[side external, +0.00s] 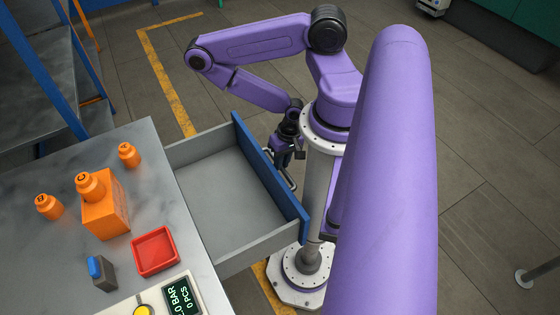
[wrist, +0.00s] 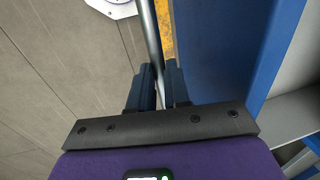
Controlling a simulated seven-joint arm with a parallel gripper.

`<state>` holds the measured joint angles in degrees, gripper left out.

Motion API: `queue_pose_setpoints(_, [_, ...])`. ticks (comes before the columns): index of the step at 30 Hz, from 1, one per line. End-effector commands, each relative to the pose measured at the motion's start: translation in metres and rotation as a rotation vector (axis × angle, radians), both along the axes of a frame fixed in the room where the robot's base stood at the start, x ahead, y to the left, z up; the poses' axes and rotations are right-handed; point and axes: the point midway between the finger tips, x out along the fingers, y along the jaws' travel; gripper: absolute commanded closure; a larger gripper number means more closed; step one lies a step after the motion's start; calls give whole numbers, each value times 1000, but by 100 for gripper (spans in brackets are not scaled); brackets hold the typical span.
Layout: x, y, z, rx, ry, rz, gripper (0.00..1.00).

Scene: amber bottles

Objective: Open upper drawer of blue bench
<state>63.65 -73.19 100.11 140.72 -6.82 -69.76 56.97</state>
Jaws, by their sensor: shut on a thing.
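The drawer (side external: 225,195) of the bench stands pulled far out in the side view, with an empty grey inside. Its blue front panel (side external: 268,178) faces my arm and also fills the right of the wrist view (wrist: 225,50). A silver bar handle (side external: 286,178) runs along the outside of that panel. My gripper (wrist: 158,72) is shut on the handle (wrist: 151,35), with one dark finger on each side of the bar. In the side view my gripper (side external: 284,155) is small and partly hidden at the panel's outer side. No lower drawer is visible.
The grey benchtop (side external: 60,255) holds orange bottles (side external: 129,155), an orange block (side external: 106,212), a red tray (side external: 155,251), a blue-topped grey item (side external: 100,272) and a scale with a green display (side external: 182,299). A blue-framed shelf (side external: 35,90) stands at upper left. Floor around is mostly clear.

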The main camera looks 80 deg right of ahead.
Motion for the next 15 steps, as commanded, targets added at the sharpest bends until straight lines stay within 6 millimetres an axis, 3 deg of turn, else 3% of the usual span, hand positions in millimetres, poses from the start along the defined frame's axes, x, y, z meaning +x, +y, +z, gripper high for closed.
queue_pose_setpoints(3, [1, 0, -1, -1, -3, -1, 100])
queue_pose_setpoints(4, [1, 0, -1, -1, -3, -1, 77])
queue_pose_setpoints(6, [1, 0, -1, -1, -3, -1, 58])
queue_pose_setpoints(15, [1, 0, -1, -1, -1, 0, 58])
